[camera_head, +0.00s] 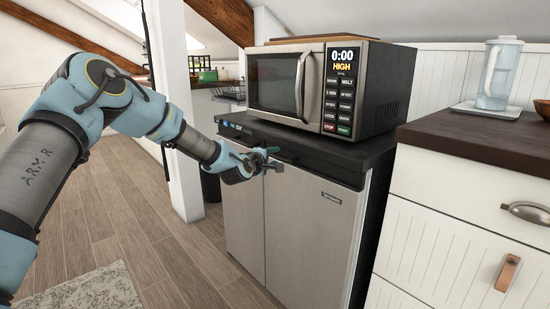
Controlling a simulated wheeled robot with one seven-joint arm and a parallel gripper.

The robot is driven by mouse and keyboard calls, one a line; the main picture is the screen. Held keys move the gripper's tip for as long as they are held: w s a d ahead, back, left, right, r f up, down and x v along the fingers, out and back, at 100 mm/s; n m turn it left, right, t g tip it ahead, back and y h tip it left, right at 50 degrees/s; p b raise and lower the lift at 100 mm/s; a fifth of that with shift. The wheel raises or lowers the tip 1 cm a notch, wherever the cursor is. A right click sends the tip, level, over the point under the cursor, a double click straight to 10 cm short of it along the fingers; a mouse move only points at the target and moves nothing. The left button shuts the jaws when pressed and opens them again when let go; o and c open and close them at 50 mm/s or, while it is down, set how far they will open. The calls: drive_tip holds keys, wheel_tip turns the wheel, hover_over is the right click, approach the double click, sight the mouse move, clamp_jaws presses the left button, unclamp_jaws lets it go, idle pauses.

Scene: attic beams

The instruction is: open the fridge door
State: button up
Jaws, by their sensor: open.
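The fridge (310,235) is a low grey-silver unit with a dark top, under a microwave. Its front shows two tall panels with a vertical seam between them, and both look shut. A small dark badge sits high on the right panel. My arm reaches in from the left. My gripper (272,160) is open at the top edge of the front, near the seam. Its fingers cover that spot, so I cannot tell whether they touch the door or a handle. Nothing shows held between them.
A microwave (330,85) stands on the fridge. A white cabinet (465,215) with a dark wooden top stands close on the right, with a clear pitcher (497,75) on it. A white post (180,110) stands behind my arm. The wooden floor (160,240) before the fridge is clear.

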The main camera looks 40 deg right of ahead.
drive_tip(key=shift+w+d+f, duration=0.1)
drive_tip(key=shift+w+d, duration=0.05)
drive_tip(key=shift+d, duration=0.3)
clamp_jaws()
idle(1.2)
